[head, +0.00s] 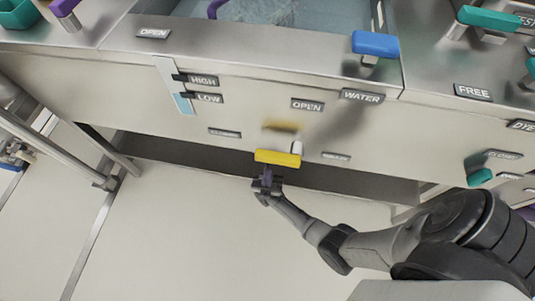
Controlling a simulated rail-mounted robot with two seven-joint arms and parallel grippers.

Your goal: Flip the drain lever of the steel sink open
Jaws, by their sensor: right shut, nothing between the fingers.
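The steel sink (130,35) runs across the top of the head view, with a basin at the top. A yellow-handled lever (277,158) stands out low on its front panel, with a whitish stub at its right end. An OPEN label (307,105) is above it; two small labels to its left and right are too small to read. My right gripper (267,177) is shut and empty, just below the yellow handle. I cannot tell whether its fingertips touch the handle. My left gripper is not in view.
A blue handle (375,44) sits on the sink's top edge above the WATER label. Teal handles (489,17) are at the right. HIGH and LOW labels (203,81) stand beside a light blue gauge strip. Metal rails (60,150) are at the left. The pale floor (170,240) below is clear.

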